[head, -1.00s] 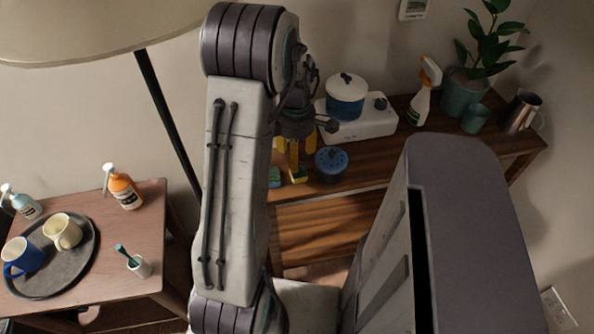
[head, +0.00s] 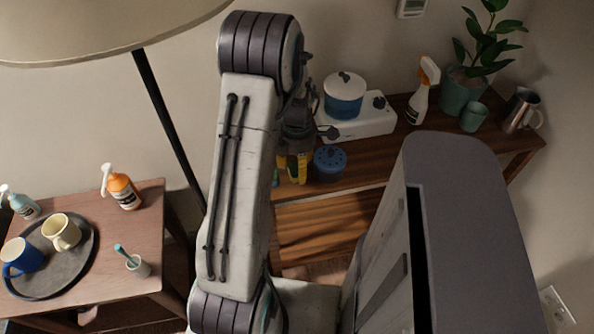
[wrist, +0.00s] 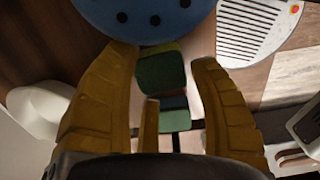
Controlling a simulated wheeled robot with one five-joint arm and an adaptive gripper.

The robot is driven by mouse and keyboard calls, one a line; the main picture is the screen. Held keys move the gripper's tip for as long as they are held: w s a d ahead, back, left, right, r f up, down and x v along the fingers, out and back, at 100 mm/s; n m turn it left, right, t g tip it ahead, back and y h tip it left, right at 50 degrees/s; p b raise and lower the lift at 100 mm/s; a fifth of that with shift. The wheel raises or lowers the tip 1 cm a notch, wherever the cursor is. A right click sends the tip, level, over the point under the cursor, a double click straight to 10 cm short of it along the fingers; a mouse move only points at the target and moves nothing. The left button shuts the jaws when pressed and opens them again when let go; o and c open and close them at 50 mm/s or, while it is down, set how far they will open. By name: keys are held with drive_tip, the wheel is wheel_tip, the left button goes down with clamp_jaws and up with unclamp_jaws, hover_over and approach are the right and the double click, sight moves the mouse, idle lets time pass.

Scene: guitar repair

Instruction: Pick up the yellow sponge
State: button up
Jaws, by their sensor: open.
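The yellow sponge (wrist: 160,70) shows in the wrist view between the tips of my gripper, with a green upper face and a yellow edge along its far side. My gripper (wrist: 164,62) is open, its yellow fingers spread on either side of the sponge; contact cannot be told. A shorter third finger is below it in the view. In the head view my gripper (head: 293,172) is low over the wooden bench, left of a blue round pot, and hides most of the sponge.
A second green sponge (wrist: 175,120) lies close by, partly behind the third finger. The blue pot with a holed lid (head: 331,160) stands just right of my gripper. A white hotplate (head: 365,123) with a blue cooking pot (head: 344,98) is behind.

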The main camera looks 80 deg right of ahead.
sight(297, 168)
drive_tip(key=shift+f, duration=1)
drive_tip(key=shift+c, duration=0.4)
drive_tip(key=shift+c, duration=1.3)
drive_tip(key=shift+r, duration=5.05)
drive_tip(key=shift+o, duration=0.3)
drive_tip(key=c, duration=0.6)
drive_tip(key=shift+c, duration=0.2)
